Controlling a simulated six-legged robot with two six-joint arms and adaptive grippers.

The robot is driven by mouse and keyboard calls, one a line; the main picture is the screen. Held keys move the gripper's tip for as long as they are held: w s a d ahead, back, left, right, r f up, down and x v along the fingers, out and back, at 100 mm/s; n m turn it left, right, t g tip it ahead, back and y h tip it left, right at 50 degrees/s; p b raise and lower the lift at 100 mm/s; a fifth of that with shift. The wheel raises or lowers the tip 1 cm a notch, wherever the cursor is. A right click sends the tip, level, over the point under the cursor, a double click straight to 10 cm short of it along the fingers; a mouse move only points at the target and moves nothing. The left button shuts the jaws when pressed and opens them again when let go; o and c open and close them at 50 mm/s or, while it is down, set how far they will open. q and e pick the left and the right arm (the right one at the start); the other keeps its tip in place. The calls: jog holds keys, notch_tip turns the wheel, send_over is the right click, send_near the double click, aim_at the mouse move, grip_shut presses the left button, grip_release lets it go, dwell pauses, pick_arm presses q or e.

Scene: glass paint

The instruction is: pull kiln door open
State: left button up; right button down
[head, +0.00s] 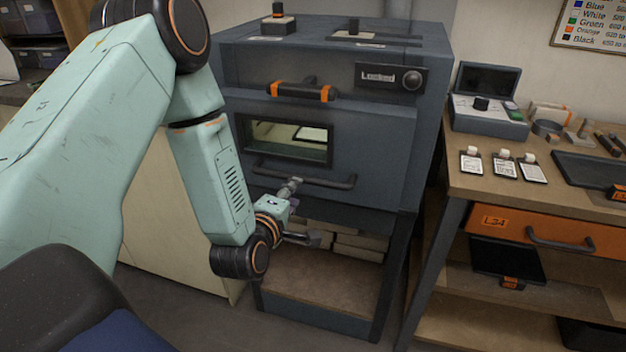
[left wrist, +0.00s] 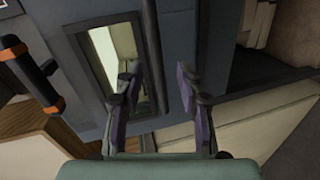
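The kiln (head: 400,140) is a dark blue-grey box, and its door (head: 375,150) looks shut. The door has a small window (head: 288,142) and a dark horizontal bar handle (head: 325,183) below it. In the left wrist view the window (left wrist: 118,65) stands upright, with the handle (left wrist: 202,40) to its right. My left gripper (head: 298,212) is in front of the door at the handle's left part. Its fingers are apart, and the wrist view shows the gripper (left wrist: 160,95) open. I cannot tell whether it touches the handle. My right gripper is not in view.
A panel reading "Locked" (head: 378,76) with a round knob is above the door. A black bar with orange ends (head: 301,92) is above the window. A workbench (head: 460,180) with a control box (head: 488,115) stands close at right. Pale slabs (head: 358,245) lie under the kiln.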

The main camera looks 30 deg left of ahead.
aim_at(299, 177)
pick_arm(q)
jog(key=shift+n, duration=0.7)
jog(key=x, duration=0.3)
jog(key=a+x, duration=0.1)
jog(key=x, duration=0.3)
jog(key=shift+w+a+r+b, duration=0.15)
jog(key=shift+r+b, duration=0.05)
jog(key=shift+b, duration=0.1)
jog(key=shift+w+a+f, duration=0.1)
jog(key=shift+w+a, duration=0.05)
jog(key=shift+a, duration=0.1)
jog(key=shift+w+d, duration=0.1)
jog(key=shift+d, duration=0.3)
jog(key=shift+c, duration=0.5)
jog(key=shift+a, duration=0.3)
jog(key=c, duration=0.4)
jog(key=shift+d, duration=0.2)
grip_shut()
